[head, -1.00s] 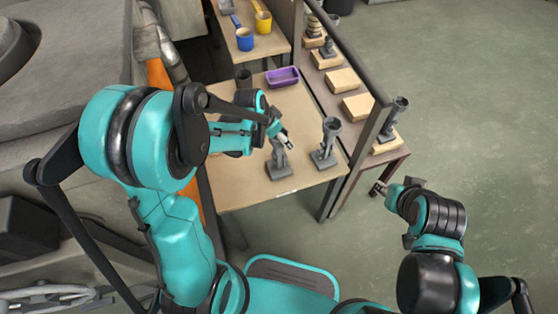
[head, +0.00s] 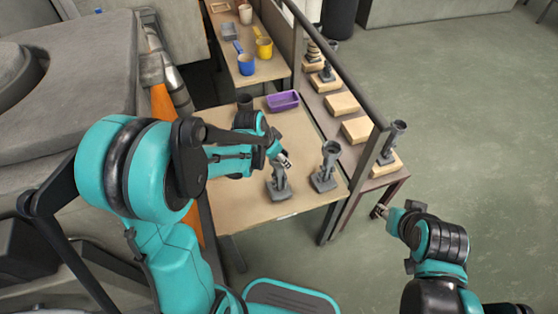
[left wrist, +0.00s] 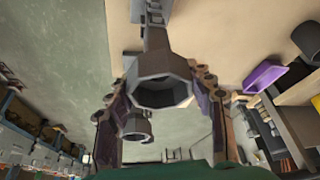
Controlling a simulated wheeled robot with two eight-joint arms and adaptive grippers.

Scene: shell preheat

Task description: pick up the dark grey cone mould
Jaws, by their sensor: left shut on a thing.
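A dark grey cone mould (head: 279,186) with a square foot stands upright on the near part of the tan table. My left gripper (head: 283,160) is shut on its upper part. In the left wrist view the mould's wide hollow mouth (left wrist: 162,90) faces the camera between the two fingers (left wrist: 160,98). I cannot see clear space under its foot. A similar grey mould (head: 327,166) stands just to its right, apart from it; its mouth also shows in the left wrist view (left wrist: 137,128). My right gripper (head: 379,211) hangs over the floor beside the table, too small to read.
A purple tray (head: 283,100) and a dark cup (head: 245,102) stand at the table's far side. The table's middle is clear.

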